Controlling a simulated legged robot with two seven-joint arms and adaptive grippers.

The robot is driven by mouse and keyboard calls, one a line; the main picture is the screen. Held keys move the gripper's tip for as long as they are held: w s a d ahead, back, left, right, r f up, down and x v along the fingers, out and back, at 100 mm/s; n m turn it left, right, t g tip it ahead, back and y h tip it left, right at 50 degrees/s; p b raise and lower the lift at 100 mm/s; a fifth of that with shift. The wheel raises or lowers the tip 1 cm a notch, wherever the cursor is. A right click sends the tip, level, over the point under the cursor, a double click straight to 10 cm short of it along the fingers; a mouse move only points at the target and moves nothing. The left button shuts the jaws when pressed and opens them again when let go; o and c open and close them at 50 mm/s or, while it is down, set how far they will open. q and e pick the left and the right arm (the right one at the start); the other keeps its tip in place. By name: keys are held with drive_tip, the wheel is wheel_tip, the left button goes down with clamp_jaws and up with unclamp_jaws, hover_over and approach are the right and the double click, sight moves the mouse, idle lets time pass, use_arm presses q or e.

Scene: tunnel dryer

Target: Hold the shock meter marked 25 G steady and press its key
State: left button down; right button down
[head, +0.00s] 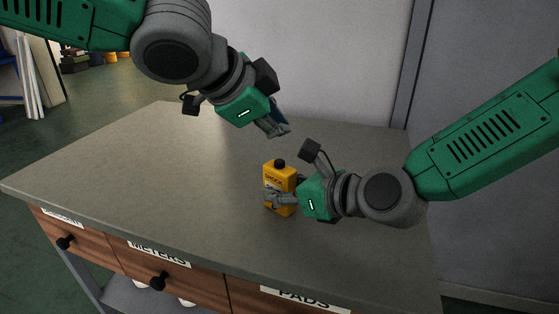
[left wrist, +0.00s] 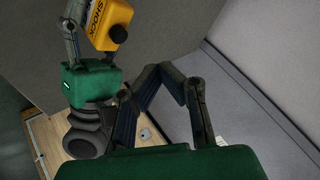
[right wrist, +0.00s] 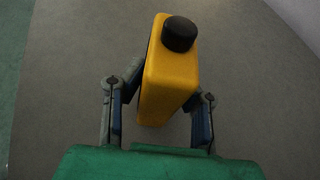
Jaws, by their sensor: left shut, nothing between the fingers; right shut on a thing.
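The yellow shock meter (head: 279,178) stands upright on the table, with a black key (head: 280,163) on its top. Its front reads "SHOCK" in the left wrist view (left wrist: 108,22); no 25 G mark is readable. My right gripper (head: 283,199) is shut on the meter's lower body from the right. In the right wrist view its fingers (right wrist: 160,115) sit on both sides of the meter, and the black key (right wrist: 179,34) is uncovered. My left gripper (head: 279,130) is shut and empty, above and behind the meter, apart from the key. It also shows in the left wrist view (left wrist: 170,75).
The grey table top (head: 150,165) is clear to the left of the meter. Labelled drawers, including METERS (head: 160,262) and PADS (head: 300,298), run along its front. A pale wall (head: 320,60) stands behind the table.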

sight(279, 162)
use_arm(q)
drive_tip(key=shift+f, duration=1.75)
drive_tip(key=shift+f, duration=0.15)
drive_tip(key=shift+s+f, duration=0.1)
drive_tip(key=shift+f, duration=0.1)
drive_tip(key=shift+f, duration=0.6)
idle(0.8)
drive_tip(key=shift+r, duration=1)
drive_tip(key=shift+r, duration=2.5)
